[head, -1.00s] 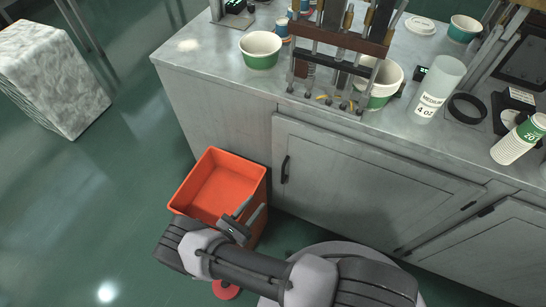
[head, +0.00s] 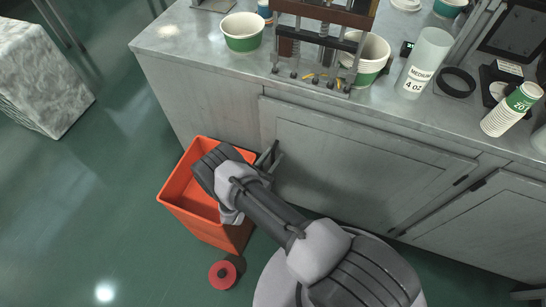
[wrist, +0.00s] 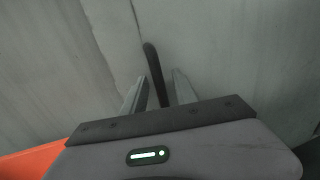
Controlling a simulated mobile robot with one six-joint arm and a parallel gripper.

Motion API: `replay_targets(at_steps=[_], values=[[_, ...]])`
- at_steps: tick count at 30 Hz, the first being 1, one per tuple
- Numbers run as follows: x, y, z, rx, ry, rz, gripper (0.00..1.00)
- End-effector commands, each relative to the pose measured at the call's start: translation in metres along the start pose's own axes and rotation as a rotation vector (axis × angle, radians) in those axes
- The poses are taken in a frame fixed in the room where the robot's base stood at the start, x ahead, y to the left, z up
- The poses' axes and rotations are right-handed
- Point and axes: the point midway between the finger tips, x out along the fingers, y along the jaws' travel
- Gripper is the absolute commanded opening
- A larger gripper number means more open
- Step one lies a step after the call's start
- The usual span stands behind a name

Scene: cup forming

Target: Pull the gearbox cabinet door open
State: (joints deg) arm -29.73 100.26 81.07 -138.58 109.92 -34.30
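The grey cabinet door (head: 350,165) is closed flush in the cabinet front below the counter. Its black bar handle (wrist: 152,62) stands upright in the wrist view, near the door's left edge. In the wrist view my gripper (wrist: 157,88) is open, with one finger on each side of the handle. The handle's lower part lies between the fingers, and a gap shows on both sides.
An orange bin (head: 185,190) stands on the floor beneath my wrist, close to the cabinet's left part. A red disc (head: 222,274) lies on the floor. The counter (head: 185,45) holds cups and a metal fixture.

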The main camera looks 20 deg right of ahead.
Motion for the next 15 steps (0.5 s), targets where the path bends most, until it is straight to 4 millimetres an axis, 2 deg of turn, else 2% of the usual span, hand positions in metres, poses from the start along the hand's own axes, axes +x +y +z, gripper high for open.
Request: replay_targets(at_steps=[4,5,9,10,15], values=[[-0.0002,0.0000,0.0002,0.000,0.000,0.000,0.34],[-0.0002,-0.0001,0.0002,0.000,0.000,0.000,0.30],[-0.0003,-0.0001,0.0001,0.000,0.000,-0.001,0.03],[-0.0003,-0.0002,0.0001,0.000,0.000,-0.001,0.00],[-0.0004,-0.0003,0.0000,0.000,0.000,-0.001,0.00]])
